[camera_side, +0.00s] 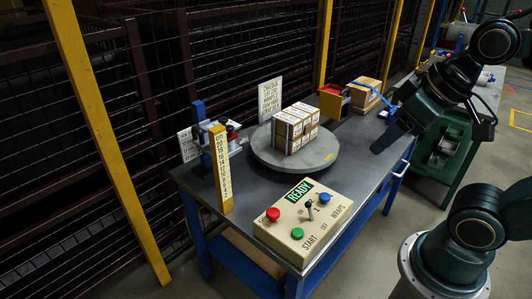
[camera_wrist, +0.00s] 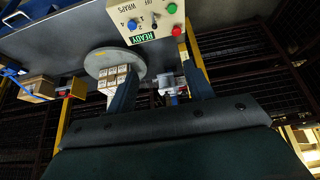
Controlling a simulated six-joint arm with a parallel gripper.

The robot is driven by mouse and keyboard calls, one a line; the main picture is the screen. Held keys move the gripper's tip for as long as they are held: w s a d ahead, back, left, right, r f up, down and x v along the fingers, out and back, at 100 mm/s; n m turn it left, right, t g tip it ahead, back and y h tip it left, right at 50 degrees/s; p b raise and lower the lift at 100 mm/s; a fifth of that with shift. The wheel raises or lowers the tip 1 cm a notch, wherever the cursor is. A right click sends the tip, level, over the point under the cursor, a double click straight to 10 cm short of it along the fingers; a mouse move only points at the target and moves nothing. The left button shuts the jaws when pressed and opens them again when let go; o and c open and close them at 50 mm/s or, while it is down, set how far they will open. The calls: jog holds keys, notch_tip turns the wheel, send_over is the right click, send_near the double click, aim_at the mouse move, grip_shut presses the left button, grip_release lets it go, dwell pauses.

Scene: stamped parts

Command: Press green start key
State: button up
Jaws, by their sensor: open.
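The green start key (camera_side: 297,233) is a round button on the front corner of a cream control box (camera_side: 281,226) at the table's near end. It also shows near the top of the wrist view (camera_wrist: 172,8). The box carries a red key (camera_side: 273,214), a blue key (camera_side: 325,198), a small selector lever (camera_side: 309,207) and a green READY display (camera_side: 299,191).
A stack of cartons (camera_side: 295,127) stands on a round grey turntable (camera_side: 265,152) behind the box. A yellow marked post (camera_side: 220,168) rises at the table's left edge. Mesh fencing runs behind.

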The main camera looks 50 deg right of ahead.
jog(key=shift+w, duration=0.1)
jog(key=c, duration=1)
jog(key=shift+w, duration=0.15)
grip_shut()
jog(key=w+a+f+m+g, duration=0.2)
jog(key=w+f+m+g, duration=0.1)
jog(key=w+f+m, duration=0.4)
jog(key=w+a+f+m+g, duration=0.2)
jog(key=w+f+m+g, duration=0.1)
jog(key=w+f+m, duration=0.4)
jog(key=shift+w+a+f+m, duration=0.35)
jog(key=shift+f+m, duration=0.6)
jog(key=shift+m, duration=1.05)
